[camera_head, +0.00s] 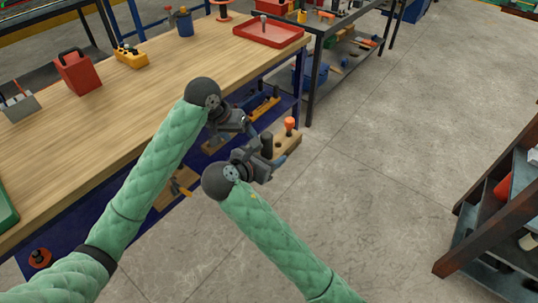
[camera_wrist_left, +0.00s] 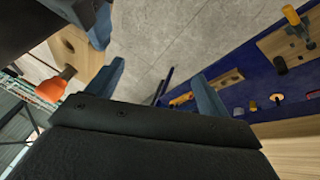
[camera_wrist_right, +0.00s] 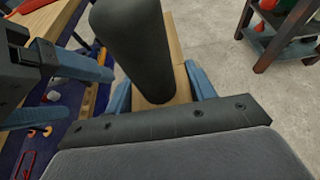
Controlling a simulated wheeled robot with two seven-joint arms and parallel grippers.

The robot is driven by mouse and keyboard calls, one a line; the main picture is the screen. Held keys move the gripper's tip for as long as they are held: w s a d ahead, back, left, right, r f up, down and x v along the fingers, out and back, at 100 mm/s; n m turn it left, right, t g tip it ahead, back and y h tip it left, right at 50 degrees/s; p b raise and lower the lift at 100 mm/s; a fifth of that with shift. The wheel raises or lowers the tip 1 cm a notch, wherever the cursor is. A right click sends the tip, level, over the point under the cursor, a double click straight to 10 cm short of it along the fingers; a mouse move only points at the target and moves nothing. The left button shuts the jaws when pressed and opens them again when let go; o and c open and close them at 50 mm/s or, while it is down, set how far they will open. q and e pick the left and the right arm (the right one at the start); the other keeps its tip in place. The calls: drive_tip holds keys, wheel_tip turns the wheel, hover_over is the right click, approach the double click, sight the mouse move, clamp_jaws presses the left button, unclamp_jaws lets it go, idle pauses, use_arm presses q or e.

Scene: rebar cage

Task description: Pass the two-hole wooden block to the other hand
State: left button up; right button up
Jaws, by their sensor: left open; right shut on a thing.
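My right gripper (camera_head: 275,160) is shut on a pale wooden block (camera_head: 289,143), held in the air past the bench's right end. A black cylinder (camera_wrist_right: 140,50) and an orange-topped peg (camera_head: 289,124) show at the block. In the left wrist view the block (camera_wrist_left: 92,55) shows one dark hole near the orange piece (camera_wrist_left: 50,88); a second hole cannot be made out. My left gripper (camera_wrist_left: 155,92) is open and empty, close beside the block but apart from it. Its blue fingers also show at the left of the right wrist view (camera_wrist_right: 55,90).
The wooden workbench (camera_head: 120,110) lies left, with a red tray (camera_head: 268,31) and red box (camera_head: 78,72). Its blue lower shelf (camera_wrist_left: 290,75) holds wooden blocks and tools below my left gripper. A dark rack (camera_head: 500,210) stands right. The grey floor between is clear.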

use_arm(q)
drive_tip(key=s+a+f+n, duration=0.1)
drive_tip(key=s+a+f, duration=0.45)
drive_tip(key=f, duration=0.35)
drive_tip(key=s+f+y, duration=0.1)
drive_tip(key=s+f, duration=0.3)
drive_tip(key=s, duration=0.7)
drive_tip(key=s+a+f, duration=0.1)
drive_tip(key=s+f, duration=0.4)
drive_tip(key=s, duration=0.5)
drive_tip(key=s+a+f+y, duration=0.1)
drive_tip(key=s+f, duration=0.3)
drive_tip(key=s, duration=0.7)
drive_tip(key=shift+s+f+y, duration=0.3)
drive_tip(key=shift+s+f, duration=0.05)
drive_tip(key=shift+f, duration=0.05)
